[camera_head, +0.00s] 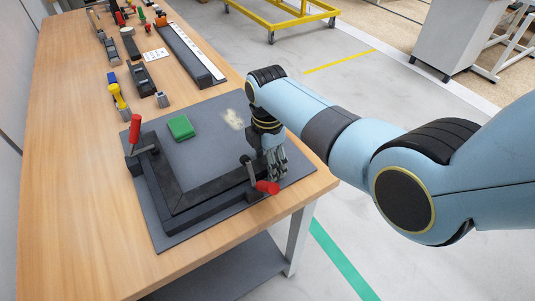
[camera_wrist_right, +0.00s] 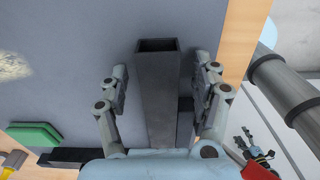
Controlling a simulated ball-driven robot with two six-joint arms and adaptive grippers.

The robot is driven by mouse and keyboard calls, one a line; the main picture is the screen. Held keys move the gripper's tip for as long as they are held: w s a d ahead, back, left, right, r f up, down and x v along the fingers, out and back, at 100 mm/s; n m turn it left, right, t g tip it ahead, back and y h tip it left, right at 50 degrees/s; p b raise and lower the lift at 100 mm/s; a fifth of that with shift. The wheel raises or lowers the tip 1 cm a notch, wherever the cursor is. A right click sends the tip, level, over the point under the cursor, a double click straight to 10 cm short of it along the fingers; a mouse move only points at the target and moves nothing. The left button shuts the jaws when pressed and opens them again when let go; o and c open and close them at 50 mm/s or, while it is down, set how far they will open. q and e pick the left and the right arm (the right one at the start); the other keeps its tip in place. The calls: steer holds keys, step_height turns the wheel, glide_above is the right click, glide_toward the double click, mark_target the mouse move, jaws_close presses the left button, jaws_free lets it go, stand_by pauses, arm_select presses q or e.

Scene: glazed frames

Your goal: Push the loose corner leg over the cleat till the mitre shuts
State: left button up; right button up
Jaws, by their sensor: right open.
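A dark corner frame of two legs lies on the grey mat (camera_head: 205,112), its corner towards the near edge. One leg (camera_head: 160,180) runs up the left side; the other leg (camera_head: 218,188) runs right towards my right gripper (camera_head: 274,165). In the right wrist view a dark hollow leg (camera_wrist_right: 158,95) with an open end lies between the spread fingers of that gripper (camera_wrist_right: 167,72). Gaps show on both sides, so it is not gripped. The mitre and cleat are too small and dark to tell apart. My left gripper is out of view.
Red-handled clamps stand at the left leg (camera_head: 135,130) and right end (camera_head: 267,187). A green block (camera_head: 181,127) lies on the mat. Yellow-handled tool (camera_head: 118,97), planes and a long rule (camera_head: 190,53) lie farther back. The bench's right edge is close to the gripper.

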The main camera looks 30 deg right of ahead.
step_height(320, 180, up, 18)
stand_by(0.7)
